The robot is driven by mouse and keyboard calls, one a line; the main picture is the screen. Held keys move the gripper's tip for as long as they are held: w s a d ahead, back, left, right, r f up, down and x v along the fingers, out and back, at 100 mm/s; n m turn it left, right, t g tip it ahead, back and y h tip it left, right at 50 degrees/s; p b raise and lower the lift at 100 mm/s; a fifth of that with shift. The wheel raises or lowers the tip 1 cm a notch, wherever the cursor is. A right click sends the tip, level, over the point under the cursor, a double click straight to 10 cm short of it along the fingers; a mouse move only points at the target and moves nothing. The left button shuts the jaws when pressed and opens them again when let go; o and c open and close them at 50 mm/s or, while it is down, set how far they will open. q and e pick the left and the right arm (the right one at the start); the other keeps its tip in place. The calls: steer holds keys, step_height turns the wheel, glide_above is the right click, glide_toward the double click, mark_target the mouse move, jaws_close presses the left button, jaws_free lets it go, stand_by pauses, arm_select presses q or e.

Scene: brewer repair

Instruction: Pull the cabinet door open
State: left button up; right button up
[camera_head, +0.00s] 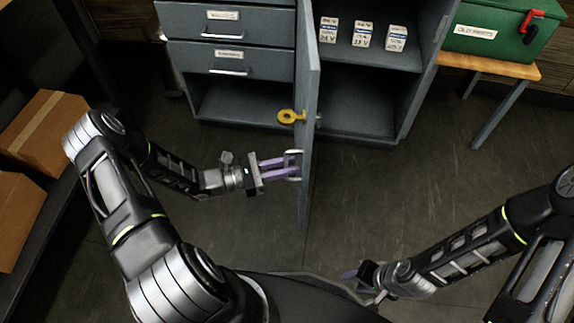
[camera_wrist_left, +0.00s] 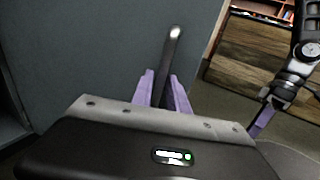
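The grey cabinet door (camera_head: 309,120) stands swung out from the cabinet front and shows nearly edge-on in the head view. Its inner compartment is exposed. The door's flat face (camera_wrist_left: 100,50) fills the left of the left wrist view. The door handle (camera_wrist_left: 172,45) is a dark bar with a bright end. My left gripper (camera_head: 293,166) is at the handle on the door's left side. Its purple fingers (camera_wrist_left: 163,90) lie on both sides of the bar and appear closed on it. My right gripper (camera_head: 349,274) is low at the right, away from the door; its finger gap is unclear.
The cabinet (camera_head: 232,100) has drawers at left and small labelled boxes (camera_head: 362,38) on a shelf. A green case (camera_head: 495,30) rests on a wooden bench (camera_head: 500,66). Cardboard boxes (camera_head: 45,130) stand left. Floor right of the door is clear.

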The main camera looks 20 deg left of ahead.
arm_select(q)
steer(key=v, duration=0.7)
steer(key=shift+s+a+p, duration=0.25)
steer(key=shift+a+p, duration=0.05)
steer(key=shift+p, duration=0.1)
steer(key=shift+f, duration=0.1)
